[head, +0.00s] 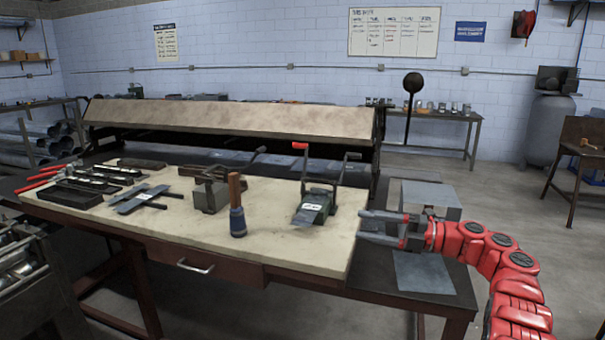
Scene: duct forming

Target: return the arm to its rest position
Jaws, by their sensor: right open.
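My right arm is red and comes in from the lower right. Its gripper (385,227) is open, with grey fingers pointing left over the right end of the workbench, and nothing shows between them. A green tool with a red-tipped handle (314,207) stands on the bench to the left of the gripper, apart from it. My left gripper is not in view.
The workbench (270,255) holds a wooden-handled tool (237,205), a grey block-shaped tool (210,195) and dark trays at the left. Sheet metal pieces (424,272) lie near my right gripper. A long forming machine (230,117) stands behind.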

